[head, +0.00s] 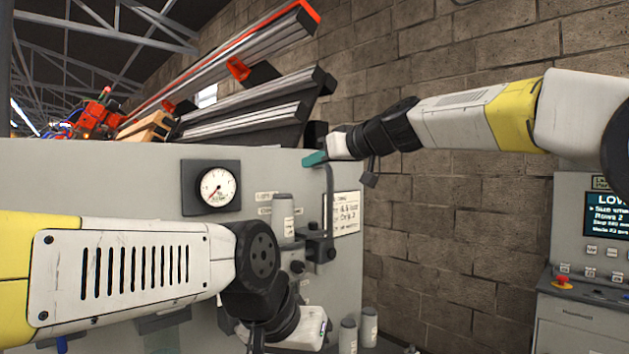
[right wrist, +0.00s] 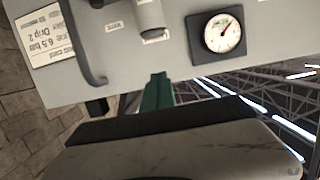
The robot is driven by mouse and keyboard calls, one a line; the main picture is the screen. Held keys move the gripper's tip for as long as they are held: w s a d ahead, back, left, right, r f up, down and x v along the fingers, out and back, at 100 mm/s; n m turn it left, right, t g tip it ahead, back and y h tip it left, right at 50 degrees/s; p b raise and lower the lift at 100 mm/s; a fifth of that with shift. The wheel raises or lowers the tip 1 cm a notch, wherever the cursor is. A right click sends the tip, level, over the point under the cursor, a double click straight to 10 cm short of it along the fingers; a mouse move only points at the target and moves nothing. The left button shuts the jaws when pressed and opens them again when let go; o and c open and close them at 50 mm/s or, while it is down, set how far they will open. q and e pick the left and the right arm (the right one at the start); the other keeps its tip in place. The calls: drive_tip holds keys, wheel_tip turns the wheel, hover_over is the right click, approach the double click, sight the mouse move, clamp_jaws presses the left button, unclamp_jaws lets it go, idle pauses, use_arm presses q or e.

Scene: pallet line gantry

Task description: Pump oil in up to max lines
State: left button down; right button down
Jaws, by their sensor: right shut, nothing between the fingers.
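The grey oil unit's panel (head: 110,180) carries a round pressure gauge (head: 217,188), its needle at the lower left of the dial. A grey cylinder (head: 283,215) is mounted beside it. A dark bent lever (head: 330,205) rises from a black block near the panel's right edge. My right gripper (head: 314,159) has teal fingers, shut and empty, near the lever's top. In the right wrist view the fingers (right wrist: 157,90) sit apart from the lever (right wrist: 87,55). My left arm crosses the lower left; its fingers are not visible. No max lines are readable.
A white card (head: 346,213) hangs right of the lever. Two small cylinders (head: 348,335) stand low at the panel's foot. Metal rails (head: 240,100) lie above and behind the unit. A brick wall (head: 450,220) is behind, and a control console (head: 590,290) stands at right.

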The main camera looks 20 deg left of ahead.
hover_over(288, 195)
wheel_tip(288, 195, down, 2)
drive_tip(key=shift+s+d+f, duration=0.1)
drive_tip(key=shift+d+f, duration=0.05)
drive_tip(key=f, duration=0.3)
drive_tip(key=shift+w, duration=0.2)
drive_tip(key=shift+a+f, duration=0.2)
drive_tip(key=shift+f, duration=0.35)
drive_tip(key=shift+f, duration=0.1)
